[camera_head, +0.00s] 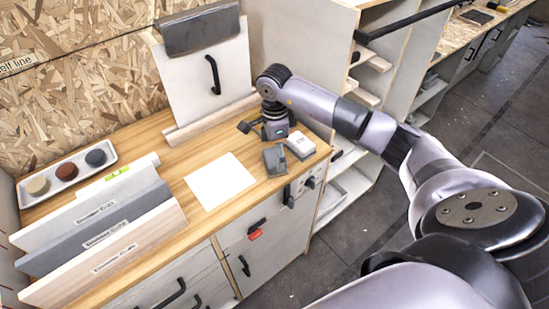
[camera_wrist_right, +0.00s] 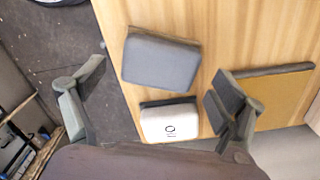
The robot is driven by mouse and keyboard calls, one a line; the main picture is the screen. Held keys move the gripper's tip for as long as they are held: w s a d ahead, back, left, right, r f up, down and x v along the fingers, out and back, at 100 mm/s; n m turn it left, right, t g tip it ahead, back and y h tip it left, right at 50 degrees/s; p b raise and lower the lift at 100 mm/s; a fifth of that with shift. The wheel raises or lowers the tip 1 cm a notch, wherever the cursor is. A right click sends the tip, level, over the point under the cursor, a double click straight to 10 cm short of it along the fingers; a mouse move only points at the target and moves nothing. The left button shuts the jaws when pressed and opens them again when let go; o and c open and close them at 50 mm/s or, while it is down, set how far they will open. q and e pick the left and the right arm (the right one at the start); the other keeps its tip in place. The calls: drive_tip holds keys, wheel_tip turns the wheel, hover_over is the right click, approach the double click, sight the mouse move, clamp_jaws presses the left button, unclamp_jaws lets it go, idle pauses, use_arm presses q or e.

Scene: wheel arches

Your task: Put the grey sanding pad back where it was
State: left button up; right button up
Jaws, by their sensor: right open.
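The grey sanding pad (camera_head: 270,160) lies on the wooden worktop near its right front edge. It also shows as a dark grey rounded block in the right wrist view (camera_wrist_right: 160,62). A white block with a small round mark (camera_head: 300,146) lies close beside it, and it also shows in the wrist view (camera_wrist_right: 168,123). My right gripper (camera_head: 266,140) is above the worktop by these two blocks. My left gripper is not in view.
A white sheet (camera_head: 220,181) lies left of the pad. A tray (camera_head: 82,186) with three coloured discs and several labelled boards (camera_head: 104,240) stand at the left. A white panel with a black handle (camera_head: 228,72) stands at the back. The worktop's front edge and drawers are close.

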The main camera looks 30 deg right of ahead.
sight(274, 156)
wheel_tip(274, 156, up, 9)
drive_tip(key=b, duration=0.2)
idle(0.5)
